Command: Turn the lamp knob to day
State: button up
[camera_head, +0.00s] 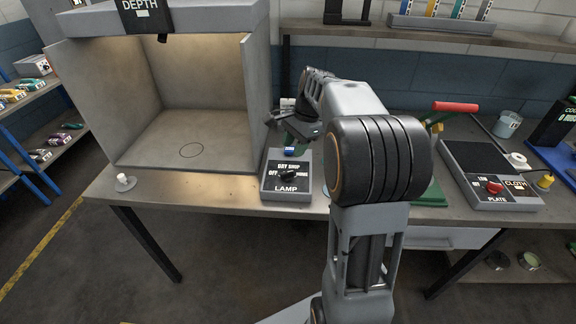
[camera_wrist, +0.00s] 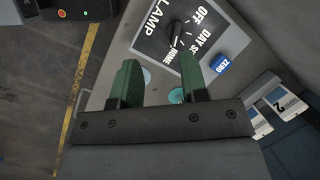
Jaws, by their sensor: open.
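The lamp box (camera_head: 287,190) is a grey box with a black top plate on the table, right of the grey booth. Its plate reads LAMP, OFF, DAY, SHOP and HOME. The black lamp knob (camera_head: 288,175) sits mid-plate; it also shows in the wrist view (camera_wrist: 176,32). Its pointer seems turned towards HOME, but this is small to read. My gripper (camera_wrist: 160,75) is open and empty, its two green fingers apart, with the knob beyond the fingertips. In the head view my gripper (camera_head: 296,133) is above and behind the box, partly hidden by my arm.
The grey booth (camera_head: 200,120) stands close on the left. A small white peg (camera_head: 124,183) is near the table's front edge. A PLATE/CLOTH box (camera_head: 490,189) with a red knob stands right.

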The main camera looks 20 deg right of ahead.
aim_at(287, 172)
jog(key=w+d+f+m+y, duration=0.2)
jog(key=w+d+m, duration=0.2)
jog(key=d, duration=0.1)
jog(key=x, duration=0.4)
jog(key=p+x, duration=0.1)
jog(key=x, duration=0.7)
jog(key=shift+s+d+f+p, duration=0.1)
jog(key=shift+s+f+p, duration=0.2)
jog(key=shift+f, duration=0.2)
jog(key=shift+c, duration=0.2)
grip_shut()
